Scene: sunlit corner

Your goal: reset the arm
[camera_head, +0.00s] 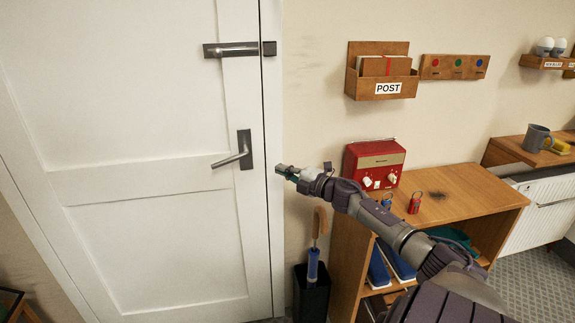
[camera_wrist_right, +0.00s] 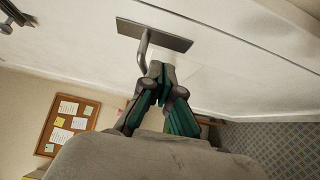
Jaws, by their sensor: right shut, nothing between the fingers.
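My right arm (camera_head: 400,238) reaches from the lower right toward the white door (camera_head: 130,130) in the head view. Its right gripper (camera_head: 281,170) is shut and empty, a little right of the door's lever handle (camera_head: 236,157). In the right wrist view the closed fingertips (camera_wrist_right: 157,70) point toward the handle plate (camera_wrist_right: 155,35), with the lever just beside them. I cannot tell from these views whether they touch it. The door looks closed, with a metal bolt (camera_head: 238,49) across its edge higher up. My left gripper is not in view.
A wooden shelf unit (camera_head: 470,190) stands right of the door, with a red box (camera_head: 374,165) and small padlocks on top. An umbrella stand (camera_head: 311,292) is below the gripper. A POST box (camera_head: 382,72) hangs on the wall. A mug (camera_head: 536,138) stands farther right.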

